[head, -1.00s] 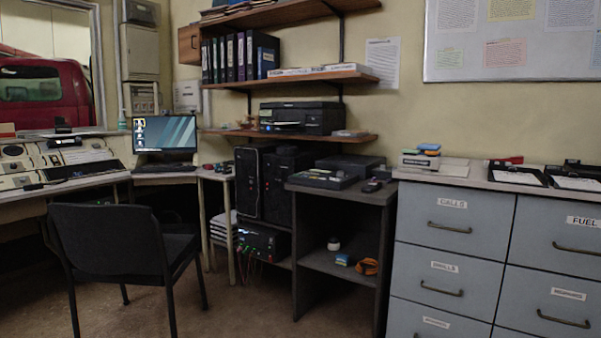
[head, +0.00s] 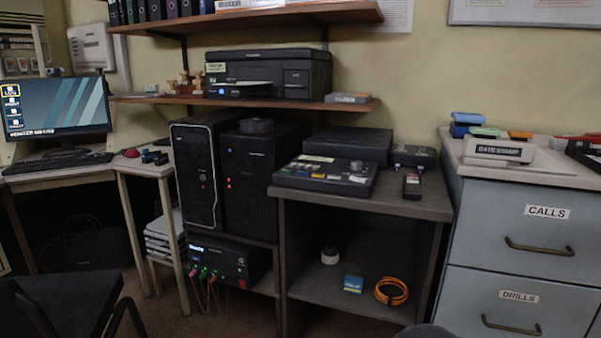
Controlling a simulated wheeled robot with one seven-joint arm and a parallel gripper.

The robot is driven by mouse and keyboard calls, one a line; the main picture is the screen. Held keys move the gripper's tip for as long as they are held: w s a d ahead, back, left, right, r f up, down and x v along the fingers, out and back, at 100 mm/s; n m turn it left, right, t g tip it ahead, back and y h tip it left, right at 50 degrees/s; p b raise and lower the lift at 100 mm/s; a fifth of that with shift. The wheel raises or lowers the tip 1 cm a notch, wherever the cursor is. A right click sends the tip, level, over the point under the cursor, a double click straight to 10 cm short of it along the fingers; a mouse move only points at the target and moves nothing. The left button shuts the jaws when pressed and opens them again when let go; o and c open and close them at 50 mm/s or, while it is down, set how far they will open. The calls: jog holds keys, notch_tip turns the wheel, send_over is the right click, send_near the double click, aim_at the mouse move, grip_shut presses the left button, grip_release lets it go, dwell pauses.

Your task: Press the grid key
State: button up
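A dark control box (head: 345,182) lies on top of the dark stand (head: 425,203). Its sloped top has a row of small coloured keys (head: 322,174), among them a yellow and a blue one, and a round grey knob (head: 356,165). The key labels are too small to read, so I cannot tell which one is the grid key. My gripper is not in view.
A dark handset (head: 412,187) lies right of the box, with a flat black unit (head: 347,145) behind it. A printer (head: 268,74) sits on the shelf above. Grey drawers (head: 530,250) stand right; a black chair (head: 75,300) is at lower left.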

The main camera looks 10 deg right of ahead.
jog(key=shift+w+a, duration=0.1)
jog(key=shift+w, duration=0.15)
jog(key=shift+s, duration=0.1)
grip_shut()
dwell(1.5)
